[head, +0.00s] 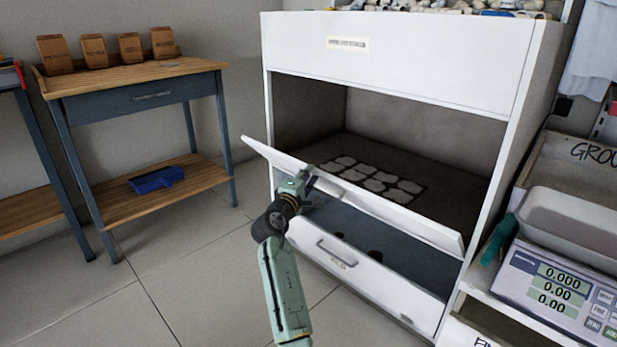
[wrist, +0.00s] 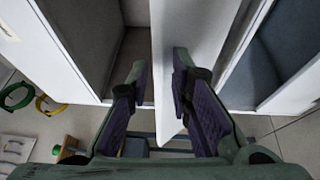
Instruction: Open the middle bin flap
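The white bin cabinet (head: 500,140) fills the middle of the head view. Its middle flap (head: 410,222) is swung down and outward to a shallow tilt, and the dark middle compartment (head: 420,150) behind it is open to view. My gripper (head: 303,186) is at the left part of this flap. In the wrist view, the flap (wrist: 165,60) reaches between the two spread fingers of my gripper (wrist: 155,78). The right finger overlaps the flap in the picture; the left finger appears apart from it. I cannot tell whether either finger touches it.
The lower bin front (head: 350,262), with a handle, also stands out, showing its grey inside. The top flap (head: 420,55) is closed. A workbench (head: 130,78) stands left, and a scale (head: 565,285) right. Open floor (head: 190,285) lies between bench and cabinet.

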